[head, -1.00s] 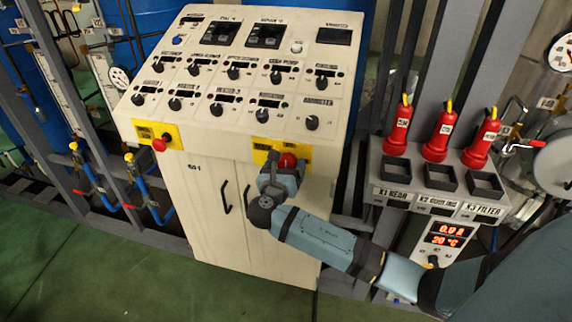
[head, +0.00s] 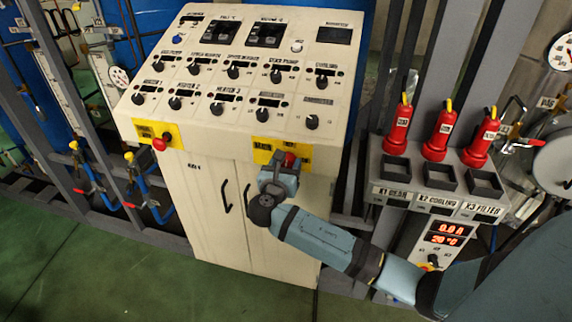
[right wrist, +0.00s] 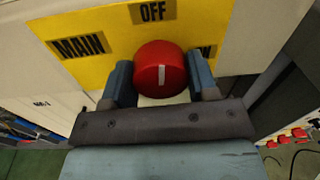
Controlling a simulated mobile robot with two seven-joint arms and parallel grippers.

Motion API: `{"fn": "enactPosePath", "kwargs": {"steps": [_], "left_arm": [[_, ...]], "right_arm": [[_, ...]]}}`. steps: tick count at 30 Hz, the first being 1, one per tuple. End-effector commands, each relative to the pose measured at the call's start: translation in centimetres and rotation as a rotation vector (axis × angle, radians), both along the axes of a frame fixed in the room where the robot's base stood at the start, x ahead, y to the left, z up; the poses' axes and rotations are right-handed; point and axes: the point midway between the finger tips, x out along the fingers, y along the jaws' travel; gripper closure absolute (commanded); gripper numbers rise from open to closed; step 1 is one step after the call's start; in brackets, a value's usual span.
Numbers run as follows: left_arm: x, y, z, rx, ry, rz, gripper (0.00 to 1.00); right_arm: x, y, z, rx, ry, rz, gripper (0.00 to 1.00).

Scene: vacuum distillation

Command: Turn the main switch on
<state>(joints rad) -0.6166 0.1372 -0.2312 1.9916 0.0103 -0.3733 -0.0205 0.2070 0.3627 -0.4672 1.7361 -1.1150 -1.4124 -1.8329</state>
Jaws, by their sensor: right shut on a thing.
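The main switch is a red round knob (right wrist: 160,68) with a white line, on a yellow plate (right wrist: 85,38) marked MAIN, with OFF above the knob. A label right of the knob is partly hidden by a finger. The white line stands about upright in the right wrist view, towards OFF. My right gripper (right wrist: 161,82) is shut on the knob, one finger on each side. In the head view the knob (head: 291,160) shows behind my right gripper (head: 282,162), at the cabinet's front right. My left gripper is not in view.
The cream control cabinet (head: 205,215) has several black knobs on its sloped top. Another red knob (head: 159,144) sits on a yellow plate at its left. Right of it stands a grey rack (head: 420,180) with red bottle-like items. Green floor (head: 110,270) is clear in front.

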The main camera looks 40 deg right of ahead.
Motion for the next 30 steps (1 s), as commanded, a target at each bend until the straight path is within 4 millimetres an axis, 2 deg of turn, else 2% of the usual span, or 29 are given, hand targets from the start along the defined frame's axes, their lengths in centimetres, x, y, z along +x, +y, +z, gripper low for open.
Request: {"fn": "enactPosePath", "kwargs": {"steps": [13,30], "left_arm": [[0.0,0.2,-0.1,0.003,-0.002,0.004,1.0],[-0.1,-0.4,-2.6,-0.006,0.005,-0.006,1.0]], "right_arm": [[0.0,0.0,-0.1,0.257,-0.299,-0.002,0.7],[0.0,0.0,-0.3,0.608,-0.711,-0.002,0.7]]}}
